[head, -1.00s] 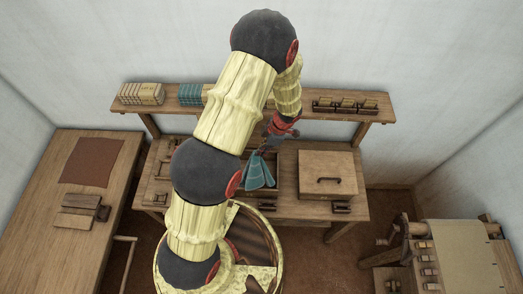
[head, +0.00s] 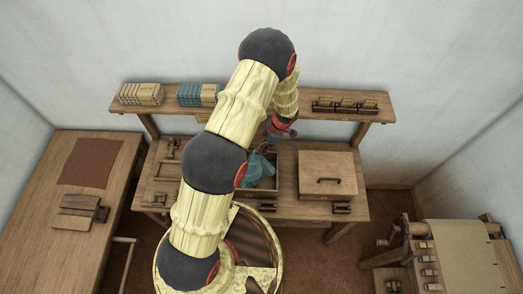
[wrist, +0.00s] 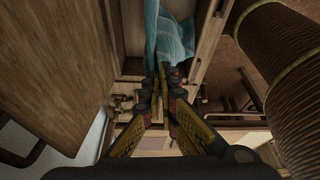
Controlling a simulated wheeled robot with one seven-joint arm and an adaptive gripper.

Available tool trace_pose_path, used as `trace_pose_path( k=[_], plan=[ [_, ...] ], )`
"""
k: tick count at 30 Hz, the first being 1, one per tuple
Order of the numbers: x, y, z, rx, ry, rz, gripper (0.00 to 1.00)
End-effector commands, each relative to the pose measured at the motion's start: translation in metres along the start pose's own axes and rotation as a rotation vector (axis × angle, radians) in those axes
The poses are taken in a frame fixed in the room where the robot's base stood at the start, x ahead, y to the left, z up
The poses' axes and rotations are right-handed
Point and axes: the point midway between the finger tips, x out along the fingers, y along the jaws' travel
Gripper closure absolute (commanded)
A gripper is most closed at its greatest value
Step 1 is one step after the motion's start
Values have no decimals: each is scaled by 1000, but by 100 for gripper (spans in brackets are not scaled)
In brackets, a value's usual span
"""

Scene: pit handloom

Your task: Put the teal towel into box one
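The teal towel (head: 258,169) hangs bunched from my gripper (head: 276,143) at the open wooden box (head: 267,188) in the middle of the bench. In the wrist view my gripper (wrist: 161,88) is shut on the towel's near end, and the towel (wrist: 169,38) trails between wooden box walls. Its lower part appears to be within the box opening, but I cannot tell if it touches the bottom. My arm hides part of the box's left side. I cannot read any box number.
A lidded box (head: 327,175) with a dark handle stands right of the open box. A shelf (head: 293,114) behind holds folded teal and cream cloths (head: 200,94). A side table (head: 60,190) stands left, a loom part (head: 465,255) right.

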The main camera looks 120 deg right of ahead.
Motion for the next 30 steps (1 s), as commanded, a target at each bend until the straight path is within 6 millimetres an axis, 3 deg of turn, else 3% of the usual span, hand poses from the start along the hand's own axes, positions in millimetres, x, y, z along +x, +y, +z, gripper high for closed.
trace_pose_path(
  k=[8, 30],
  plan=[
    [8, -1, 3, 1, 1, -1, 100],
    [56, -35, 16, 1, 1, -1, 100]
  ],
)
